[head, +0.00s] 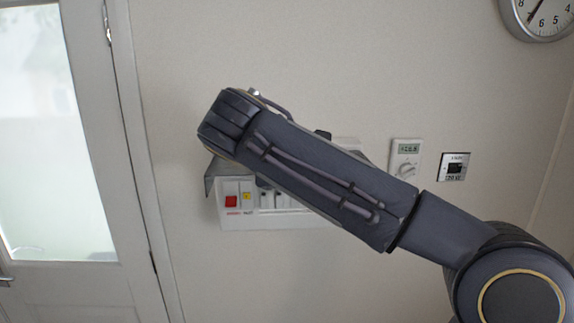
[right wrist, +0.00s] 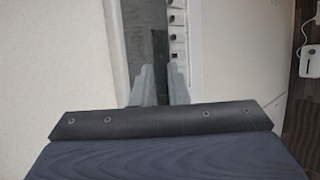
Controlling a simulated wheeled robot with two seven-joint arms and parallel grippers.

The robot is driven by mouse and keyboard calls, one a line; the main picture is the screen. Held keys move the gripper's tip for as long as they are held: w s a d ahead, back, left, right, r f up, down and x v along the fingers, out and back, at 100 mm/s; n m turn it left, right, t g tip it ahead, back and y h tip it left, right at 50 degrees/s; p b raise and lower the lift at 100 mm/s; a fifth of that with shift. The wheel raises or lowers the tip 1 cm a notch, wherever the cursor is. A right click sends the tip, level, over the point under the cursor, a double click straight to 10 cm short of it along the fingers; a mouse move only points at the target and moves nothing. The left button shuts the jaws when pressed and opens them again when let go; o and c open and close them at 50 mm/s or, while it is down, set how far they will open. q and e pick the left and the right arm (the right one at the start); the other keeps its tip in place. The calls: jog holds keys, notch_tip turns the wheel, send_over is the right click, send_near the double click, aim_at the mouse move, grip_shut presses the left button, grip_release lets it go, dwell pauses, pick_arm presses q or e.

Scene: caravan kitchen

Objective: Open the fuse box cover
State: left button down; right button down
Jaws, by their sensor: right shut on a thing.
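The fuse box (head: 232,218) is a white panel on the wall, with a red switch, a yellow label and a row of switches showing below my right arm. Its grey cover (head: 213,178) is tilted up and out from the panel, so the lower row is uncovered. My arm hides most of the cover and the panel's middle. In the right wrist view my right gripper (right wrist: 161,88) is shut on the cover (right wrist: 148,45), which runs as a dark strip beside the white panel (right wrist: 197,40) and its switches. My left gripper is in neither view.
A thermostat (head: 405,158) and a small socket plate (head: 453,167) are on the wall right of the fuse box. A clock (head: 540,17) hangs at top right. A door with a frosted pane (head: 50,130) is at the left. The wall below the box is clear.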

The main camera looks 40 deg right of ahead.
jog(key=shift+w+d+r, duration=0.1)
jog(key=shift+w+d, duration=0.15)
jog(key=shift+w, duration=0.1)
dwell(0.3)
jog(key=c, duration=1.6)
grip_release()
jog(key=shift+w, duration=0.15)
jog(key=shift+c, duration=0.2)
jog(key=v, duration=0.8)
jog(key=shift+r, duration=0.15)
jog(key=shift+c, duration=0.2)
